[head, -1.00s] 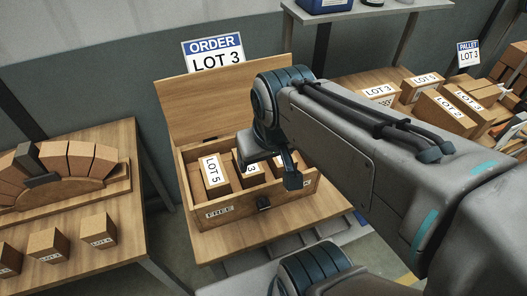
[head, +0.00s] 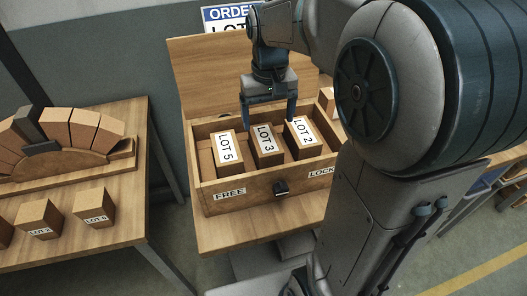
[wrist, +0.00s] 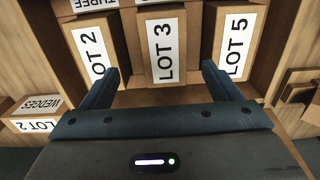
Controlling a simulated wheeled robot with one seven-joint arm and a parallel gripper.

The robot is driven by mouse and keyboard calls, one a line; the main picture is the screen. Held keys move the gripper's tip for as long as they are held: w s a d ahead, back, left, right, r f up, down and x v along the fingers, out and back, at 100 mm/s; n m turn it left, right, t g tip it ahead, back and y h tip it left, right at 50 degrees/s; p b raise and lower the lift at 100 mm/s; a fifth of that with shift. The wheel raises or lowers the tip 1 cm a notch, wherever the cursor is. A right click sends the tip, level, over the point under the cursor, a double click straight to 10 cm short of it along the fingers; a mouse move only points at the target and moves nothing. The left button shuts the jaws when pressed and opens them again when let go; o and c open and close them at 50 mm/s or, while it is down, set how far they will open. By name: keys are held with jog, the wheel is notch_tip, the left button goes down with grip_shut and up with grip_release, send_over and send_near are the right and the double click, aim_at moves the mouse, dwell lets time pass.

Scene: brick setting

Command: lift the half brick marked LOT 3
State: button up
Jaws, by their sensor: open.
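The half brick marked LOT 3 (head: 266,146) stands in the middle of an open wooden box (head: 240,195), between the LOT 5 brick (head: 227,150) on its left and the LOT 2 brick (head: 304,138) on its right. My gripper (head: 270,122) is open and empty, fingers pointing down above and behind the LOT 3 brick. In the wrist view, the LOT 3 brick (wrist: 162,45) is ahead of the gap between my fingertips (wrist: 160,78). One finger is near the LOT 2 brick (wrist: 93,45), the other near the LOT 5 brick (wrist: 236,40).
The box has a raised lid (head: 205,80) behind and a latch (head: 281,188) in front, with FREE and LOCK labels. An order sign (head: 218,15) is partly hidden by my arm. A left table (head: 130,215) holds a brick arch (head: 70,135) and several small blocks.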

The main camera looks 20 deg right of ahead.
aim_at(265, 138)
notch_tip(265, 138, down, 5)
jog(key=shift+r, duration=0.2)
jog(key=shift+w+a+f, duration=0.1)
jog(key=shift+a+f, duration=0.05)
jog(key=shift+f, duration=1.15)
jog(key=shift+w+a+f, duration=0.1)
jog(key=shift+a+f, duration=0.05)
jog(key=shift+f, duration=1.15)
jog(key=c, duration=1.4)
jog(key=shift+r, duration=0.1)
jog(key=shift+c, duration=0.6)
